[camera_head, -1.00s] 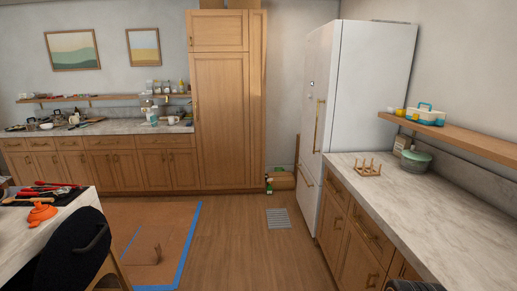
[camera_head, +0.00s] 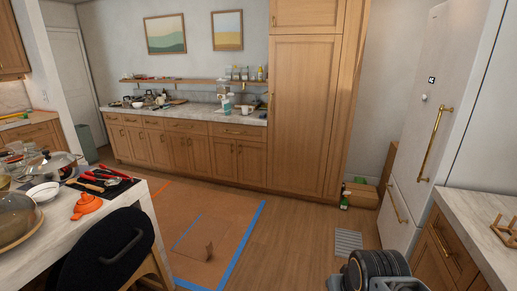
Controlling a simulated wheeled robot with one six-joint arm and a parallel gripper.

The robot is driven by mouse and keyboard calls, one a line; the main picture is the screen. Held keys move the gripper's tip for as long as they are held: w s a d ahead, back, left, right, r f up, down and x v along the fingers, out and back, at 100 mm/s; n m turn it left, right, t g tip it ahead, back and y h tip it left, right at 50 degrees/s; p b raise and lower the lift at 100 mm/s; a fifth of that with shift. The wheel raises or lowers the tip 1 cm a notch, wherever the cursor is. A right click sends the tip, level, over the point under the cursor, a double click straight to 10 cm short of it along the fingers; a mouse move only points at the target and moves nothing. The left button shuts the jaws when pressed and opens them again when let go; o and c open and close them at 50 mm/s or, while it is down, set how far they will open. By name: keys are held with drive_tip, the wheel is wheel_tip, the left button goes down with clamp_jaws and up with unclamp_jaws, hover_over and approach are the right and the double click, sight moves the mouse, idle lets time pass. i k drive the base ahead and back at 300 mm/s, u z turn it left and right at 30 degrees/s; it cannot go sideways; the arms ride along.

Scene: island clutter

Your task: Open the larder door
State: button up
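The larder is a tall wooden cabinet against the back wall in the head view. Its long lower door (camera_head: 302,115) looks closed, flush with the frame, with a thin brass handle (camera_head: 271,101) along its left edge. A shorter upper door (camera_head: 306,16) sits above it, cut off by the top of the picture. A dark, rounded part of my arm (camera_head: 375,268) shows at the bottom right, well short of the larder. No gripper fingers can be made out.
A white fridge (camera_head: 428,125) and a marble counter (camera_head: 480,225) stand at right. A table (camera_head: 120,208) with cookware and a dark chair (camera_head: 110,255) are at left. Blue-taped floor covering (camera_head: 215,225) lies between, beside bare wood floor. A crate (camera_head: 361,194) stands right of the larder.

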sight(303, 76)
drive_tip(key=u, duration=0.5)
drive_tip(key=i, duration=2.6)
drive_tip(key=z, duration=0.2)
drive_tip(key=i, duration=2.35)
drive_tip(key=z, duration=0.45)
